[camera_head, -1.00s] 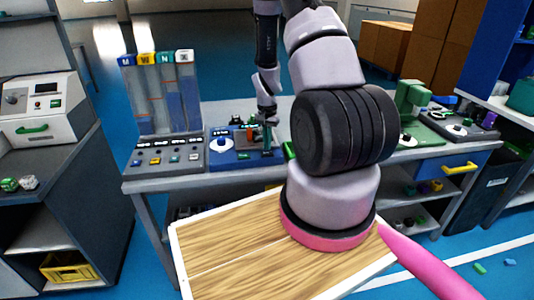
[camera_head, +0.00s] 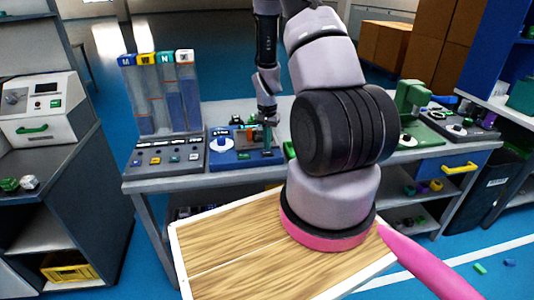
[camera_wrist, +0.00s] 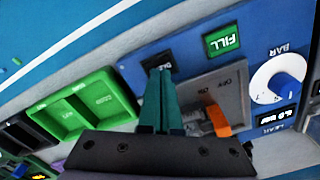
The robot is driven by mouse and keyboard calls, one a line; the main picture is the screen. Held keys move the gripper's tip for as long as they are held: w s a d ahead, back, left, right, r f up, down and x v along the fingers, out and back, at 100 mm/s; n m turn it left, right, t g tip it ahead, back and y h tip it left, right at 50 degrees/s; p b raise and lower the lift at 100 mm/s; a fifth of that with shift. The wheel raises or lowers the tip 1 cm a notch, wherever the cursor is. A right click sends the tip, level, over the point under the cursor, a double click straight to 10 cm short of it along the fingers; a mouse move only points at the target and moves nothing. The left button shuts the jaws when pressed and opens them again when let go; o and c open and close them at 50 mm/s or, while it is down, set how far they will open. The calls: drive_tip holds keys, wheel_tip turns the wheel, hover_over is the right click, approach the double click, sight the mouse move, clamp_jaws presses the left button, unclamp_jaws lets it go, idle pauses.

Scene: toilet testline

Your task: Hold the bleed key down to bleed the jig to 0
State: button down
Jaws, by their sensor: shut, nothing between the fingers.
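The blue jig (camera_head: 230,159) sits on the bench, left of my arm. In the wrist view its blue panel (camera_wrist: 203,62) appears upside down. It bears a green FILL key (camera_wrist: 222,41), a white dial (camera_wrist: 277,88) marked BAR, and an orange lever (camera_wrist: 216,121) on a grey OFF/ON plate. The small display (camera_wrist: 287,114) cannot be read for certain. My gripper (camera_wrist: 159,74) is shut and empty, its teal fingertips at the dark key (camera_wrist: 160,59), whose label is partly hidden. Contact or pressing cannot be told. My gripper also shows in the head view (camera_head: 267,148).
A green two-compartment tray (camera_wrist: 88,105) lies beside the jig. Left of the jig stands a grey button panel (camera_head: 165,158) with tall clear columns. A green device (camera_head: 411,105) stands on the right of the bench. A wooden board (camera_head: 225,245) is in front.

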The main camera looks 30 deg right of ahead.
sight(267, 153)
drive_tip(key=shift+f, duration=0.35)
idle(0.3)
drive_tip(key=shift+f, duration=0.65)
idle(1.2)
drive_tip(key=shift+r, duration=3.25)
